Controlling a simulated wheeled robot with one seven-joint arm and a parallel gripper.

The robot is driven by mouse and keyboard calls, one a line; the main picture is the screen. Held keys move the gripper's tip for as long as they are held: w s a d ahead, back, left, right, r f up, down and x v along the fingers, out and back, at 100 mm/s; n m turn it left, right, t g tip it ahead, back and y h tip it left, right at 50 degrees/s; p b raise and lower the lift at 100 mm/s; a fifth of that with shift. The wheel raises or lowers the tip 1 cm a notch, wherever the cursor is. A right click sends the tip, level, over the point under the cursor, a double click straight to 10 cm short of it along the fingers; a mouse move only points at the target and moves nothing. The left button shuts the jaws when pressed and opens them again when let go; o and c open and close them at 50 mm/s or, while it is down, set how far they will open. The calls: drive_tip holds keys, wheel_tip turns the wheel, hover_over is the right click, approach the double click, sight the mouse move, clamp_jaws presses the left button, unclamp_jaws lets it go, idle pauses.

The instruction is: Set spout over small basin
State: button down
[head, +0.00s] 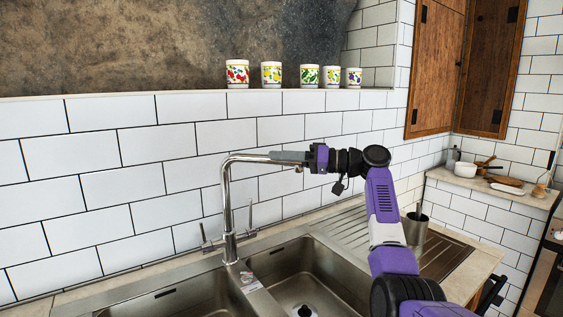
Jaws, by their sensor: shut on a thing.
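The chrome faucet (228,205) stands upright behind the sink divider. Its spout (255,158) bends over at the top and points right, toward the side of the right basin (322,272). My gripper (288,156) is shut on the spout near its outlet end, coming in from the right. The outlet tip hangs just below my gripper's fingers. The left basin (190,305) is cut off by the bottom edge of the picture, so I cannot compare the two basins' full sizes.
A ribbed drainboard (350,229) lies right of the sink, with a metal cup (415,228) on it behind my arm. Several patterned cups (271,75) line the ledge above. A white bowl (465,169) sits on the right counter. Faucet handles (250,218) flank the faucet's base.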

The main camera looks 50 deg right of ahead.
drive_tip(key=shift+w+a+f, duration=0.1)
drive_tip(key=shift+f, duration=0.3)
drive_tip(key=c, duration=1.2)
unclamp_jaws()
drive_tip(key=shift+r, duration=0.15)
drive_tip(key=b+v, duration=0.1)
drive_tip(key=v, duration=0.6)
drive_tip(key=shift+s+d, duration=0.25)
drive_tip(key=shift+s, duration=0.1)
